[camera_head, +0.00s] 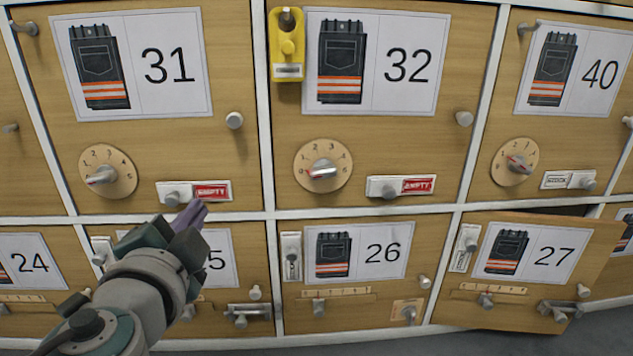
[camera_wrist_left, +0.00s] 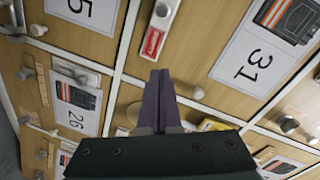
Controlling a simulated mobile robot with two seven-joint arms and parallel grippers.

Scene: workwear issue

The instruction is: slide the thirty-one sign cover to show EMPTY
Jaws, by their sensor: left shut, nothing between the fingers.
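The thirty-one door (camera_head: 72,170) is shut. Its sign (camera_head: 212,192) shows red with the word EMPTY at the right, and its white sliding cover (camera_head: 172,194) with a round knob sits at the left end. The red sign (camera_wrist_left: 153,42) and the cover (camera_wrist_left: 164,14) also show in the left wrist view. My left gripper (camera_head: 197,210) is shut with nothing in its purple fingers. Its tips are just below the sign in the head view and apart from the knob. The wrist view also shows the shut fingers (camera_wrist_left: 160,80). My right gripper is not in view.
The thirty-two sign (camera_head: 418,185) also shows EMPTY. A yellow lock-like piece (camera_head: 288,50) hangs on door 32. Door 31 has a dial (camera_head: 108,172) and a round knob (camera_head: 234,120). Door 27 (camera_head: 580,245) stands ajar. My left arm covers part of door 25.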

